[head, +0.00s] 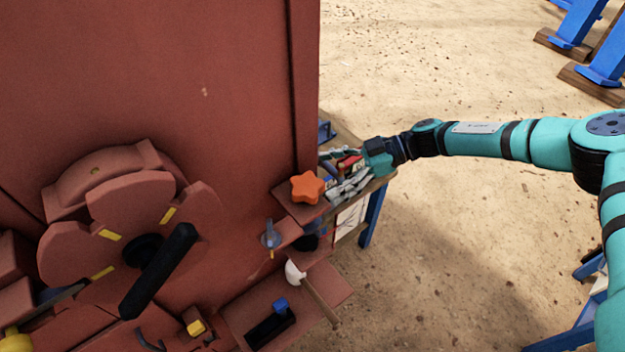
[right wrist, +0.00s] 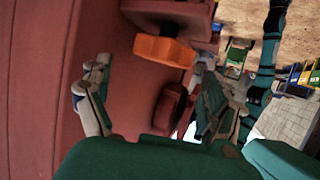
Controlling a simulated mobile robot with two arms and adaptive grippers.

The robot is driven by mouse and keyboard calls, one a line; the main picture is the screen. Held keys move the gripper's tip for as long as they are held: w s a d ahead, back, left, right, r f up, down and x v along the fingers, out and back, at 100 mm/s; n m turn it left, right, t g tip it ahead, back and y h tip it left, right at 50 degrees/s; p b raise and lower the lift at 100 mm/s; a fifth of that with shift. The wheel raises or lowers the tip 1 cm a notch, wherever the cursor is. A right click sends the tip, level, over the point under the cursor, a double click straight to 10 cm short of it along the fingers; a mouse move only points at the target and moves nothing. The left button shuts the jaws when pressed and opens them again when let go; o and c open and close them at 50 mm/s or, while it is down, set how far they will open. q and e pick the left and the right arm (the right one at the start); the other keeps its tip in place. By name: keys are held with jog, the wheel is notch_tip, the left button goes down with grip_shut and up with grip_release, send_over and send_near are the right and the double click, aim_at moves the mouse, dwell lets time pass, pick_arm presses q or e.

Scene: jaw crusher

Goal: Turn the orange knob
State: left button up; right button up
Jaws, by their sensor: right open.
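The orange knob (head: 307,187) is star-shaped and sits on a small red ledge at the right side of the red machine. In the right wrist view the knob (right wrist: 165,50) is beyond the fingers, a little above the middle of the gap between them. My right gripper (head: 330,174) comes in from the right in the head view, beside the knob and apart from it. In the right wrist view the gripper (right wrist: 150,90) is open, its two fingers spread wide with nothing between them. My left gripper is not in view.
The red machine (head: 200,70) fills the left side, with a large wheel and black handle (head: 160,270). A cluttered table (head: 380,182) stands behind my gripper.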

jog(key=v, duration=0.5)
jog(key=shift+d+r, duration=0.2)
jog(key=shift+d, duration=0.15)
